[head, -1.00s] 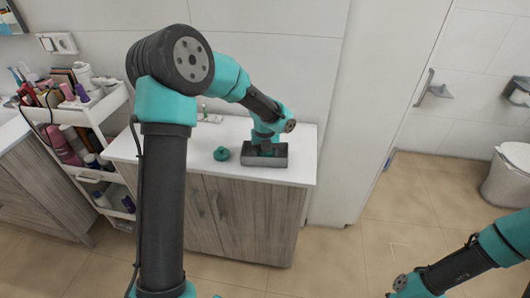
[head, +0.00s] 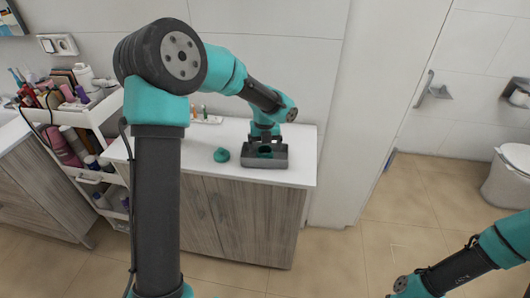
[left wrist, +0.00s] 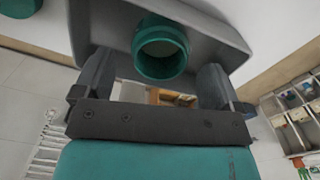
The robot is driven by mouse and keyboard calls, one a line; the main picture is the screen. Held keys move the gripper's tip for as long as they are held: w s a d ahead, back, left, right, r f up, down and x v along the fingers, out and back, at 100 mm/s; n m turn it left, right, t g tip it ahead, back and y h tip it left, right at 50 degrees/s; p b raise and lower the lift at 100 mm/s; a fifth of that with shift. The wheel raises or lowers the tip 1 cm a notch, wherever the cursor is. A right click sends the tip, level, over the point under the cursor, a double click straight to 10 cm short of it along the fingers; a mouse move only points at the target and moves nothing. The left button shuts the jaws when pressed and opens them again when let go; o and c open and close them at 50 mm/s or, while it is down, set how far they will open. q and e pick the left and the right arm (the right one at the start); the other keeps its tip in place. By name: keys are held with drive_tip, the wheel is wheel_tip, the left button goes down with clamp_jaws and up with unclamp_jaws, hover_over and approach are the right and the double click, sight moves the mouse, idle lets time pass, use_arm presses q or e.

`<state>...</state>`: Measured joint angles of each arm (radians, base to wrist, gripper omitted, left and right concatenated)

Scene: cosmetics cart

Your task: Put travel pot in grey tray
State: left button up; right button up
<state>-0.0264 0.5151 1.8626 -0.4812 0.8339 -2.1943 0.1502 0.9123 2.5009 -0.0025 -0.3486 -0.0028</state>
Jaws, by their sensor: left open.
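The grey tray (head: 281,162) sits on the white counter top, and its grey wall also shows in the left wrist view (left wrist: 215,30). A teal round pot (left wrist: 160,48), which I take for the travel pot, is inside the tray with its open mouth towards the wrist camera. It shows as a green patch inside the tray in the head view (head: 264,152). My left gripper (left wrist: 155,82) is open just above the tray, with its fingers apart on either side of the pot's line of sight. In the head view my left gripper (head: 264,140) partly hides the pot. My right gripper is out of view.
A small teal round item (head: 221,154) lies on the counter left of the tray. Small bottles (head: 204,112) stand at the counter's back. A crowded white cart (head: 88,115) stands at the left. The counter's front left is clear.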

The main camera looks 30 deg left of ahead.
use_arm(q)
wheel_tip(320, 180, up, 8)
drive_tip(key=shift+r, duration=0.15)
idle(0.6)
